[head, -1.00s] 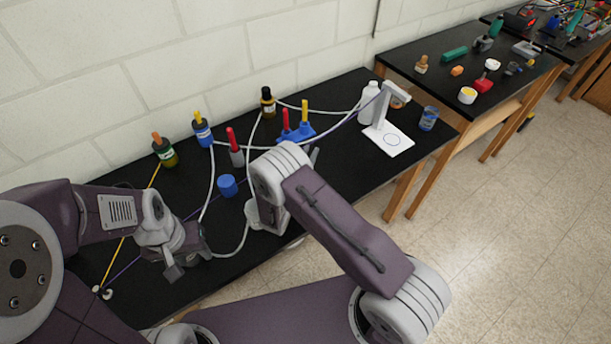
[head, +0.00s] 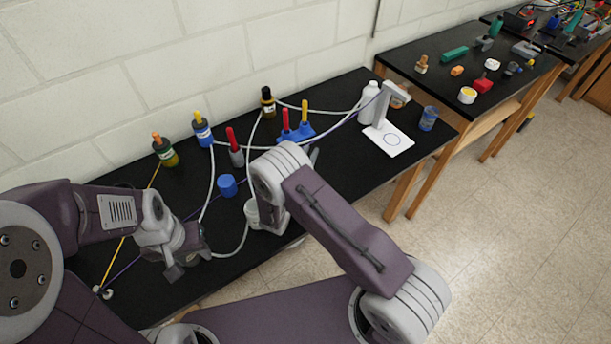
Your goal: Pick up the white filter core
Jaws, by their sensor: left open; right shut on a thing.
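The white filter core (head: 251,211) is a small pale cylinder near the front edge of the black table, partly hidden by my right wrist. My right gripper (head: 262,226) is beside it, shut on it; its fingers are mostly hidden behind my own arm. My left gripper (head: 188,264) is open and empty over the left part of the table, apart from the core.
A blue cap (head: 227,186) stands close left of the core. Several bottles (head: 202,130), red and grey markers (head: 235,148), a blue holder (head: 297,135) and a white stand (head: 387,138) are farther back. Loose cords (head: 211,178) cross the table (head: 340,170).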

